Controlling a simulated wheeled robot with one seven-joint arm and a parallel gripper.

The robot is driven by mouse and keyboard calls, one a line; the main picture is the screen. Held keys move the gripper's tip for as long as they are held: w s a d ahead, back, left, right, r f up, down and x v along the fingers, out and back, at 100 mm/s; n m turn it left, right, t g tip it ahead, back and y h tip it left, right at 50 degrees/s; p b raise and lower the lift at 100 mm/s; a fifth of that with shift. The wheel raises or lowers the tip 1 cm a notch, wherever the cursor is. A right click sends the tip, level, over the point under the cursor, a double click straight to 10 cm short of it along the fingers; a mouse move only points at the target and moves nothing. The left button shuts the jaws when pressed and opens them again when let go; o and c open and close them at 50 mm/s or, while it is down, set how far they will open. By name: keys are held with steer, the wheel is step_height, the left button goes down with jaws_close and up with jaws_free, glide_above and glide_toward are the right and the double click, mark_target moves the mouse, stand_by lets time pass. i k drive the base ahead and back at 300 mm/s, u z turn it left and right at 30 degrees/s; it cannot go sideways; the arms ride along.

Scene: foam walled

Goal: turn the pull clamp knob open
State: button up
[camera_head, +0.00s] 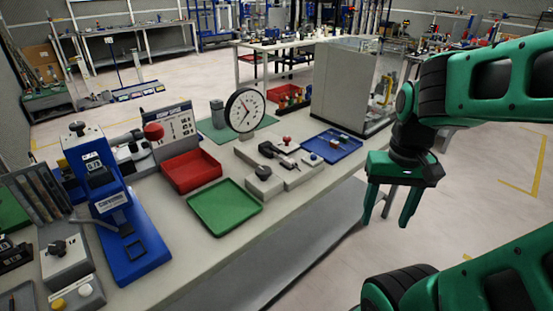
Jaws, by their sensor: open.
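A grey fixture (264,182) stands near the front edge of the bench, with a black lever and round black knob (266,149) on top. A small red knob (286,140) sits just behind it. I cannot tell for certain which of these is the pull clamp knob, or how far it is turned. My gripper (385,222) points down, open and empty, to the right of the bench's front edge. It is well apart from the fixture and touches nothing.
A green tray (224,207), a red bin (191,170) and a blue tray (331,146) lie around the fixture. A round dial gauge (245,110) stands behind it. A clear-sided cabinet (343,85) is at the back right. A blue press (104,190) stands left.

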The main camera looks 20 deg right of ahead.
mark_target(286, 139)
steer(key=z, duration=1.1)
steer(key=k, duration=0.55)
steer(key=u, duration=1.05)
steer(key=i, duration=1)
